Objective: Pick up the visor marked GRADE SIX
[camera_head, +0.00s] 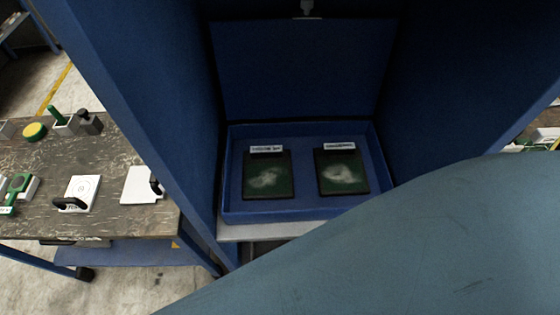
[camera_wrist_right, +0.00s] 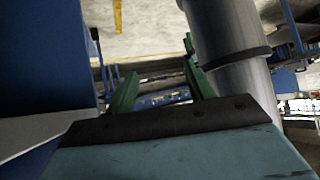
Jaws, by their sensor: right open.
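Two dark square visors with green faces and pale smudges lie side by side in a blue open tray (camera_head: 300,209). The left visor (camera_head: 268,178) and the right visor (camera_head: 342,174) each have a white label at the top edge. The label lettering is too small to read, so I cannot tell which is GRADE SIX. My right gripper (camera_wrist_right: 160,75) shows its green fingers apart and empty in the right wrist view, with no visor near them. My left gripper is not in view.
Tall blue panels enclose the tray on the left, back (camera_head: 305,70) and right. My own blue-grey arm link covers the lower right of the head view. A worktable (camera_head: 110,190) with several small items stands at left. A grey pillar (camera_wrist_right: 230,40) stands near my right gripper.

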